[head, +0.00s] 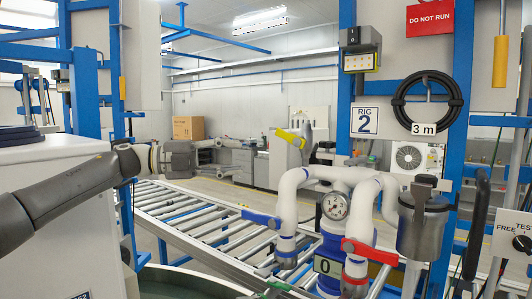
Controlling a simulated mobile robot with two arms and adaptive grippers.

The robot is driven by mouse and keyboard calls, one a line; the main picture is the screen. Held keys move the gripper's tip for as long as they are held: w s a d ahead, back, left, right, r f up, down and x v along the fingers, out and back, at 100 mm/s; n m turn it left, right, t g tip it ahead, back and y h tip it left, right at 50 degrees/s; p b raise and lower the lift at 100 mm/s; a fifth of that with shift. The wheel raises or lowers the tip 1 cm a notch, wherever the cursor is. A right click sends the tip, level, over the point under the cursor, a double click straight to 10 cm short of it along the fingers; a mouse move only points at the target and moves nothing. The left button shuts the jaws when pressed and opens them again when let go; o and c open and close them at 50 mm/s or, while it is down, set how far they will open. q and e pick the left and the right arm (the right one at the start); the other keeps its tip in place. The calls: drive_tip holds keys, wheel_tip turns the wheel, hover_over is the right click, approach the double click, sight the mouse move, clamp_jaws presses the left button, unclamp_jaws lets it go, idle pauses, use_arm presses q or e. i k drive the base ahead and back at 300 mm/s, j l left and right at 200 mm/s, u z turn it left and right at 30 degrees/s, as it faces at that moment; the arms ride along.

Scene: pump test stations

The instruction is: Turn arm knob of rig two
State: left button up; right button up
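The RIG 2 sign (364,121) hangs on a blue post behind white pipework. At the right edge, a pale panel (508,252) lettered FREE and TEST carries a round black knob (522,243). The panel is cut off by the frame, and I cannot tell for sure where the knob points. No "arm" label is readable. My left gripper (236,157) reaches in from the left above the roller conveyor. Its fingers are apart and empty, pointing right, well left of the pipework and far from the knob. My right gripper does not show.
White pipes with a gauge (335,206), a blue lever (261,218) and a red lever (369,251) stand in the middle foreground. A grey canister (422,225) stands between them and the panel. A roller conveyor (190,212) runs behind. A red DO NOT RUN sign (432,19) hangs above.

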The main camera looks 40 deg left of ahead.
sight(328, 145)
drive_tip(key=i+j, duration=0.15)
drive_tip(key=i, duration=0.7)
